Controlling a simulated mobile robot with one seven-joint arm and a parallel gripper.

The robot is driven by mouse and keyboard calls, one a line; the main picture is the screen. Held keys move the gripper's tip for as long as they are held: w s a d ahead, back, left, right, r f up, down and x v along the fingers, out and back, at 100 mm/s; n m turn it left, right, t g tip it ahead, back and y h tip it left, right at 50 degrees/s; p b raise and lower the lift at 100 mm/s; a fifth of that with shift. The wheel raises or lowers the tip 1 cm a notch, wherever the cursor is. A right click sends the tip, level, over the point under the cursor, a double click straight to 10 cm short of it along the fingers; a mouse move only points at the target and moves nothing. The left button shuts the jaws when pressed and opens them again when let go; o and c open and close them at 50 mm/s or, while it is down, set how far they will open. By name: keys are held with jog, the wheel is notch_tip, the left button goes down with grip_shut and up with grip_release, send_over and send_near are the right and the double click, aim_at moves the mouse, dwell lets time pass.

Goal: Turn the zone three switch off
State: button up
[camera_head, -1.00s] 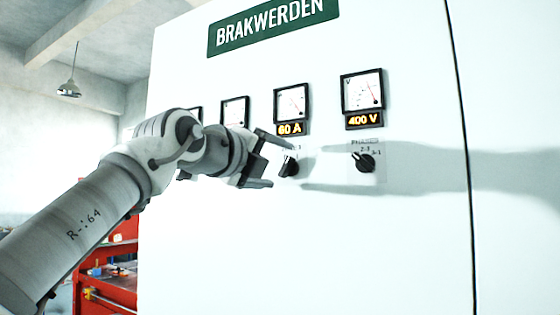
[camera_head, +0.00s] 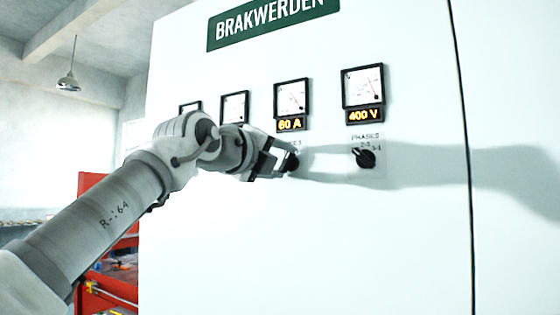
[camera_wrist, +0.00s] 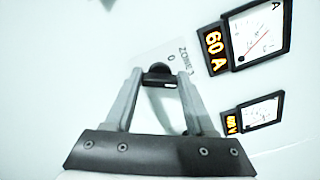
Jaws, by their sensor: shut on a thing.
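The zone three switch is a black rotary knob (camera_wrist: 158,76) on the white cabinet front, under the meter reading 60 A. In the wrist view its plate shows "ZONE 3" and a "0" beside the knob. My gripper (camera_wrist: 160,80) has its two fingers on either side of the knob and is shut on it. In the head view my gripper (camera_head: 277,160) reaches the knob (camera_head: 292,161) from the left and hides part of it and its label. I cannot tell exactly which mark the knob points to.
A PHASES knob (camera_head: 365,158) sits to the right under the 400 V meter (camera_head: 363,86). The 60 A meter (camera_head: 291,98) is just above my gripper. More meters are to the left, partly behind my arm. A red workbench (camera_head: 108,290) stands at lower left. The cabinet front below is bare.

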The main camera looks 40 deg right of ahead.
jog(key=shift+n, duration=0.4)
grip_shut()
jog(key=n, duration=0.4)
jog(key=shift+f+n, duration=0.1)
jog(key=shift+n, duration=0.3)
jog(key=n, duration=0.6)
jog(key=shift+f, duration=0.1)
jog(key=shift+n, duration=0.3)
jog(key=o, duration=1.3)
grip_release()
jog(key=b+v, duration=0.2)
jog(key=v, duration=1.5)
jog(key=shift+a+b, duration=0.2)
jog(key=shift+b, duration=0.15)
